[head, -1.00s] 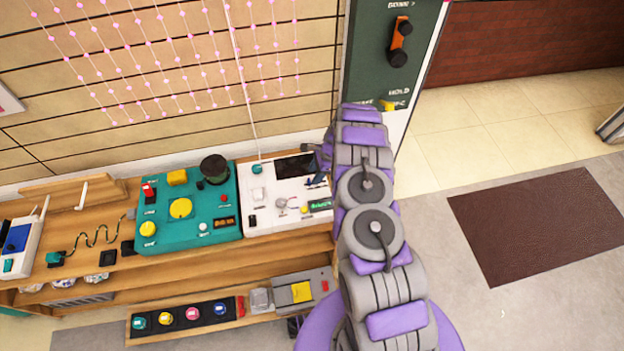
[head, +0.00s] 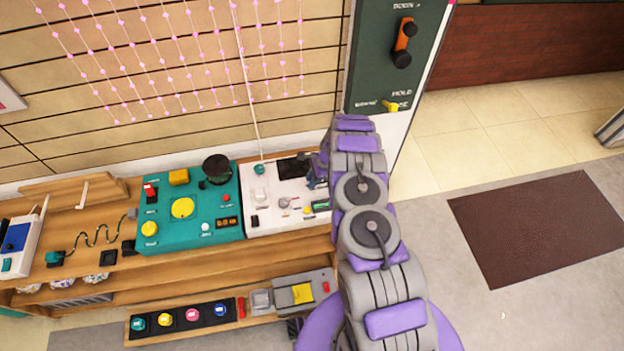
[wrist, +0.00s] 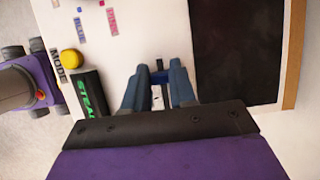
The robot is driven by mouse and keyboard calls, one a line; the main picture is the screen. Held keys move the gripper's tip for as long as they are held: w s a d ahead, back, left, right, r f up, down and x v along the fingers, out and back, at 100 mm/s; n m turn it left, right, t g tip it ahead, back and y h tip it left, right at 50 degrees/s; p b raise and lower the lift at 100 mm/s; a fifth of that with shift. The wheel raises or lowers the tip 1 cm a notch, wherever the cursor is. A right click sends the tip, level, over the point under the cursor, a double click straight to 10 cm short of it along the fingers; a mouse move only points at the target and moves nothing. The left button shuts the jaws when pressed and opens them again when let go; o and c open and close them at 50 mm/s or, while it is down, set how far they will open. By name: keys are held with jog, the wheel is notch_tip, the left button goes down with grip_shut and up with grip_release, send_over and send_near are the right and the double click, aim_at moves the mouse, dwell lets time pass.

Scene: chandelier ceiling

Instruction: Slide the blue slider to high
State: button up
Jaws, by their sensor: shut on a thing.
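The white control panel (head: 262,222) lies on the wooden shelf, and its face also shows in the wrist view (wrist: 140,25). My gripper (wrist: 160,78) is over this panel, its dark blue-grey fingers reaching down to the face. It is shut on the small blue slider (wrist: 161,80), of which only a little shows between the fingers. A short dark slot end (wrist: 159,62) shows just beyond the fingertips. In the head view my gripper (head: 316,176) is at the panel's right part, and the arm hides the slider there.
A black screen (wrist: 237,45) is right of the fingers in the wrist view. A dark display with green letters (wrist: 88,97) and a yellow button (wrist: 71,60) are left. A teal panel (head: 165,230) stands beside the white one. A green wall board (head: 375,70) rises behind.

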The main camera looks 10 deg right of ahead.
jog(key=shift+d, duration=0.15)
grip_shut()
jog(key=shift+d, duration=0.15)
jog(key=d, duration=0.6)
jog(key=shift+w+d+r, duration=0.1)
jog(key=shift+d, duration=0.05)
